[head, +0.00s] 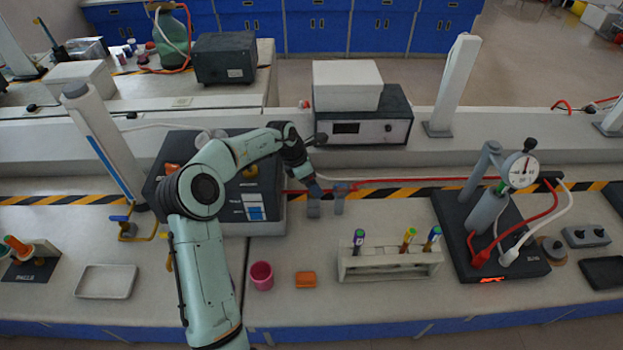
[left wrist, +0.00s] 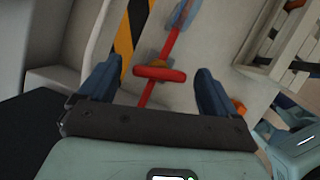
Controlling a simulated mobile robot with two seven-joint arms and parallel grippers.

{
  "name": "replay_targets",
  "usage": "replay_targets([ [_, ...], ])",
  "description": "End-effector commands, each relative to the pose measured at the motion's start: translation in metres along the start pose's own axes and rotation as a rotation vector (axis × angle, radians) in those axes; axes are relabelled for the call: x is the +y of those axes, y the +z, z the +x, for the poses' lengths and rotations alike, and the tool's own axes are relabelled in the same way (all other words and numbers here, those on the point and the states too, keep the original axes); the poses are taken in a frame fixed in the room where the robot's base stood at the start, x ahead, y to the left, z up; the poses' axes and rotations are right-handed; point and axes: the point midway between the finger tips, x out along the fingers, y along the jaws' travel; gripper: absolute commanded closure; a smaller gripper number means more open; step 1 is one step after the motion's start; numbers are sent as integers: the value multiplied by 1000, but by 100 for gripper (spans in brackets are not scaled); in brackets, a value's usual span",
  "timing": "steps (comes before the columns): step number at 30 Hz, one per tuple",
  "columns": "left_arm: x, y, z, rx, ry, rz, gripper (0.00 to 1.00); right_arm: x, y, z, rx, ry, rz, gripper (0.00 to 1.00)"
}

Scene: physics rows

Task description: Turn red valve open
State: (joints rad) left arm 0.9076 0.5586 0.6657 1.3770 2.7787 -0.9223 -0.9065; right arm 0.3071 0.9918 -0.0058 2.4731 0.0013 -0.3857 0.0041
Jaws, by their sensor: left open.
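In the head view, my left gripper (head: 314,187) points down at the back of the bench, over the red pipe (head: 410,180). The handle cannot be made out there.
A dark panel box (head: 220,212) stands left of the gripper. A test tube rack (head: 390,262), pink cup (head: 262,275) and orange block (head: 305,280) are in front. A gauge device (head: 490,235) stands right. A grey box (head: 362,125) is behind.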

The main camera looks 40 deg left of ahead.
Motion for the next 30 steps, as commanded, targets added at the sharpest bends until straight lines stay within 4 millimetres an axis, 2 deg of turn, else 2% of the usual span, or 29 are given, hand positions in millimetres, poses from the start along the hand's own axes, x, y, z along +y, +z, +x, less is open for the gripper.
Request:
replay_targets([
  [5,0,0,0,0,0,0,8,0,0,0,0,0,0,35],
  [10,0,0,0,0,0,0,64,0,0,0,0,0,0,35],
  [20,0,0,-1,1,11,-27,65,0,0,0,0,0,0,35],
  [30,-2,0,-1,1,90,-215,65,0,1,0,-1,0,0,35],
])
